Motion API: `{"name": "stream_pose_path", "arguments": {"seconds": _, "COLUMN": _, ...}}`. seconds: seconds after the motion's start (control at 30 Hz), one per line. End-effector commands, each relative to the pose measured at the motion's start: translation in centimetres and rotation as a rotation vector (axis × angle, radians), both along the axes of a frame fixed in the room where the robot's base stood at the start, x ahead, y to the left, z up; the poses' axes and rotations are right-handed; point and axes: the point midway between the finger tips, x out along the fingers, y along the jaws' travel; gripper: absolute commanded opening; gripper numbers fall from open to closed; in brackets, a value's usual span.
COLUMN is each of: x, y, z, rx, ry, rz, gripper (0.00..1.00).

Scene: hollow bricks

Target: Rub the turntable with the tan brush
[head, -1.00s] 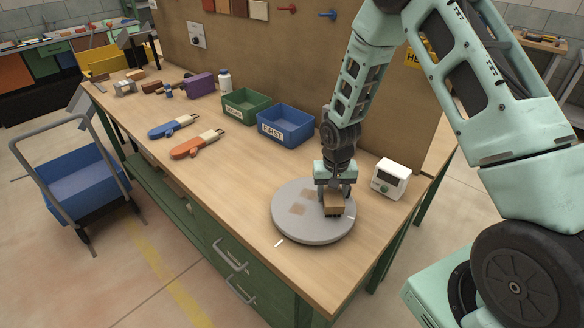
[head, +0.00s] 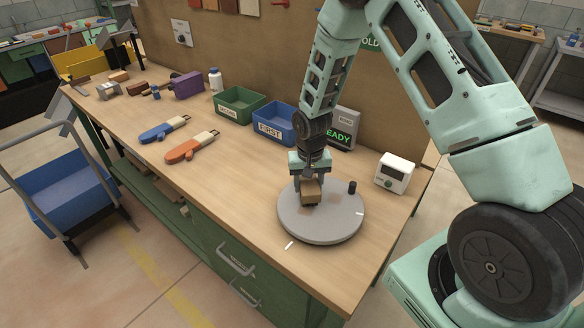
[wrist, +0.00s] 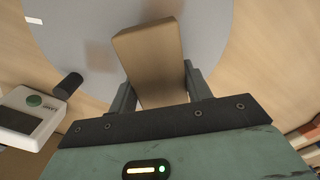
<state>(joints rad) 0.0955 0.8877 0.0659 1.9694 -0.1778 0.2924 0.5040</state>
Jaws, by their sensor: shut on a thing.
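The turntable (head: 320,228) is a round grey disc near the front right end of the workbench. My gripper (head: 310,182) points down over its far left part, shut on the tan brush (head: 311,192). The brush is a block that appears to rest on or just above the disc; I cannot tell if they touch. A faint brownish patch (head: 336,198) shows on the disc right of the brush. In the wrist view the brush (wrist: 150,55) sits between the two fingers (wrist: 158,82), over the turntable (wrist: 85,35).
A black knob (head: 352,187) stands at the turntable's far edge. Blue (head: 272,127) and green (head: 238,104) bins and two mitt-like tools (head: 190,149) lie left. The bench front is clear.

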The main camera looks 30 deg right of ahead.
Motion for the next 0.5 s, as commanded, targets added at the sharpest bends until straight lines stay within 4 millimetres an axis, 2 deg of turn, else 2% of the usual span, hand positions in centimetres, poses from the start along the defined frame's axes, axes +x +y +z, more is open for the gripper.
{"name": "stream_pose_path", "arguments": {"seconds": 0.07, "x": 0.2, "y": 0.1, "z": -0.2, "rx": 0.001, "ry": -0.001, "rz": 0.000, "gripper": 0.20}}
{"name": "stream_pose_path", "arguments": {"seconds": 0.17, "x": 0.4, "y": 0.0, "z": 0.9, "rx": 0.000, "ry": -0.002, "rz": 0.000, "gripper": 0.20}}
{"name": "stream_pose_path", "arguments": {"seconds": 0.27, "x": 0.5, "y": 0.0, "z": 3.4, "rx": 0.000, "ry": -0.006, "rz": 0.000, "gripper": 0.20}}
{"name": "stream_pose_path", "arguments": {"seconds": 0.5, "x": 0.7, "y": 0.0, "z": 5.5, "rx": 0.000, "ry": -0.003, "rz": 0.001, "gripper": 0.20}}
